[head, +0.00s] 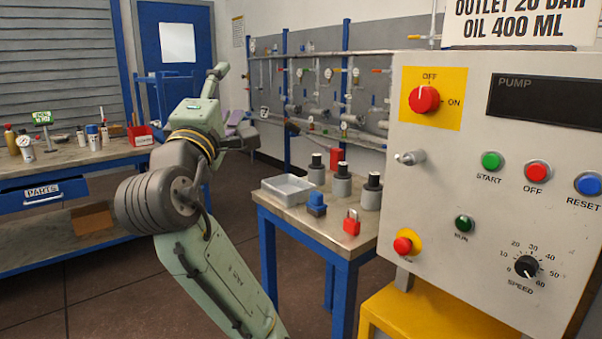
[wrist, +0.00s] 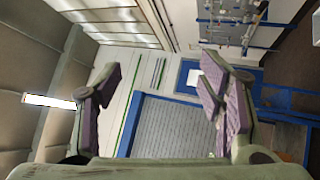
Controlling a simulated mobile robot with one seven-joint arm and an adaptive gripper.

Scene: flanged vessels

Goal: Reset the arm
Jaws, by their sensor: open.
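My arm shows in the head view, raised in front of the room with its green links folded up. My gripper (head: 240,128) is at the arm's far end, partly hidden behind my wrist link, above and behind the small blue-legged table. In the wrist view my gripper (wrist: 160,105) has its two purple-padded fingers wide apart with nothing between them. Beyond the fingers are the ceiling, a grey shutter (wrist: 178,130) and the blue door frame, tilted in the picture.
The small table (head: 325,240) holds a grey tray (head: 288,190), several dark-topped cylinders, a blue block (head: 317,204) and a red padlock (head: 351,222). A control panel (head: 470,200) stands close at right. A workbench (head: 75,165) with bottles is at left. Floor shows between them.

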